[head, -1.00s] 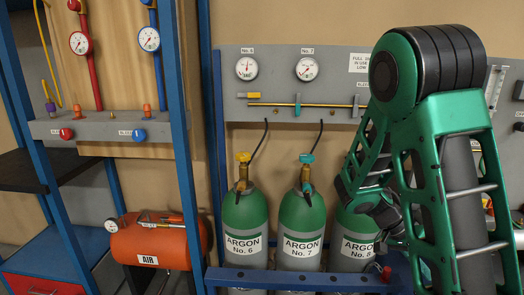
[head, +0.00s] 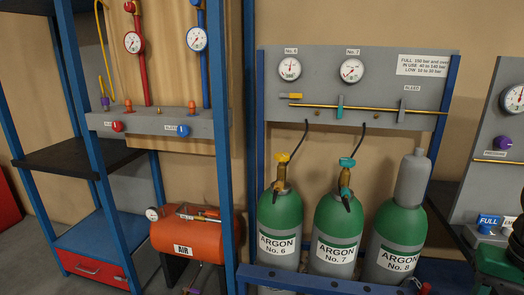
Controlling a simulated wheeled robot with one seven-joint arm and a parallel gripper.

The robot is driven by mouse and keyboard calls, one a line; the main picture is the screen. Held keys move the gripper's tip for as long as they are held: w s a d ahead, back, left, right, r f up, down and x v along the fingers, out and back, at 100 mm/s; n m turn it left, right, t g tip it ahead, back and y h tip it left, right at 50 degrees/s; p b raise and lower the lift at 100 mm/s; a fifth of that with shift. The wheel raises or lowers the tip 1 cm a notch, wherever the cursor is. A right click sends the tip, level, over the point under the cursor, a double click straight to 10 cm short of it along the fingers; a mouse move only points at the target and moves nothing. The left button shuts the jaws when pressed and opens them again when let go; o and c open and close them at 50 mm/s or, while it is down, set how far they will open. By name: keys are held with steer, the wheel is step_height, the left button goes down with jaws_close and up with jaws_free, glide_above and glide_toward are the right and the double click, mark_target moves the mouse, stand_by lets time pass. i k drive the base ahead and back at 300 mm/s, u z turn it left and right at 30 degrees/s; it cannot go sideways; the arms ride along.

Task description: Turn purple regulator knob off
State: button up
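A purple regulator knob (head: 502,143) sticks out of a grey panel (head: 477,121) at the right edge of the head view. It sits below a round white gauge (head: 514,98) that the picture edge cuts. A small label is just under the knob, too small to read. Whether the knob is on or off cannot be told from here. My gripper is not in view, so its state and its distance from the knob are hidden.
Green argon cylinders (head: 338,226) stand behind a blue rail (head: 310,283). A brass rod (head: 370,108) runs along the panel above. An orange air tank (head: 187,237) and blue shelving (head: 68,115) are at left.

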mark_target(503, 142)
steer(key=z, duration=1.05)
